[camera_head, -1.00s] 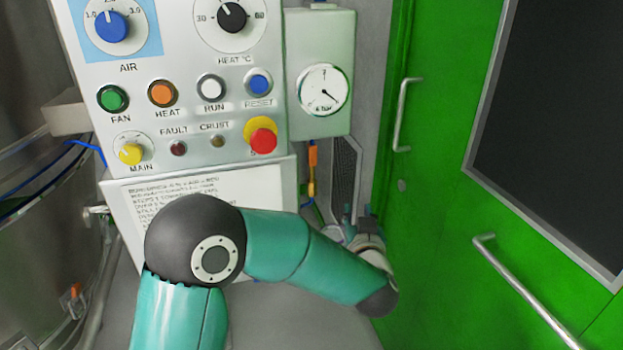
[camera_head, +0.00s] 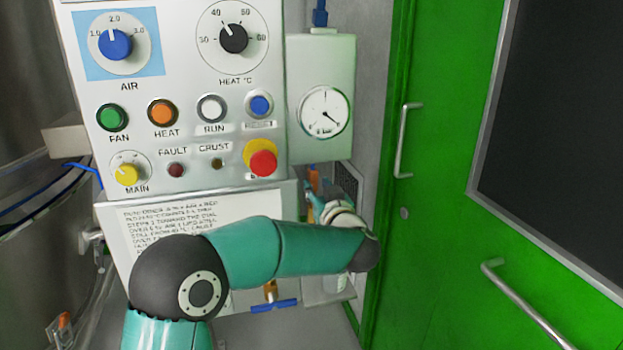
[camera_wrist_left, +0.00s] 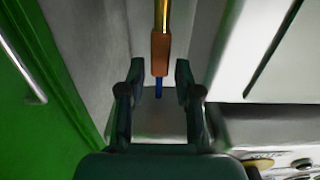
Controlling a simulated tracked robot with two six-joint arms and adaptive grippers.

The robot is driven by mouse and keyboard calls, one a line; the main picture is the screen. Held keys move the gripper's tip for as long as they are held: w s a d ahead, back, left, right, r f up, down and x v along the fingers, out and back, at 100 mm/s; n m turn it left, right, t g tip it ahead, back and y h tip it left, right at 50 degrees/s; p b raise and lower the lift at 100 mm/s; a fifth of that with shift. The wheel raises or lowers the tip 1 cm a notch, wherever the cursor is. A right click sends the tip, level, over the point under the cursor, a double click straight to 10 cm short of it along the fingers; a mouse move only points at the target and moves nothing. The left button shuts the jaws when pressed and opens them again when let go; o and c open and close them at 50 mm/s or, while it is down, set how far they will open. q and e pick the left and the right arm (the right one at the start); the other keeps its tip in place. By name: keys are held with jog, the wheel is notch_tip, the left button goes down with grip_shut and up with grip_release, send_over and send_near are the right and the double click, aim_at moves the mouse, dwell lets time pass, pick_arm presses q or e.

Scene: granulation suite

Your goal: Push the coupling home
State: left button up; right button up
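The coupling (camera_wrist_left: 160,52) is an orange sleeve with a brass-coloured stem on one side and a short blue piece on the other. It hangs between the fingertips of my left gripper (camera_wrist_left: 157,76) in the left wrist view. Both fingers stand apart with visible gaps on either side of it, so the gripper is open. In the head view a small bit of orange (camera_head: 313,177) shows under the gauge box. My left gripper (camera_head: 316,200) is beside it there, mostly hidden by my wrist. My right gripper is not in view.
The gauge box (camera_head: 338,75) with its round dial is above my gripper, and the control panel (camera_head: 200,155) is left of it. A blue-handled valve (camera_head: 273,304) sits below the panel. A green door (camera_head: 440,220) with metal handles closes off the right.

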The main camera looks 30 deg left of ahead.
aim_at(314, 181)
pick_arm(q)
jog(key=x, duration=0.5)
grip_shut()
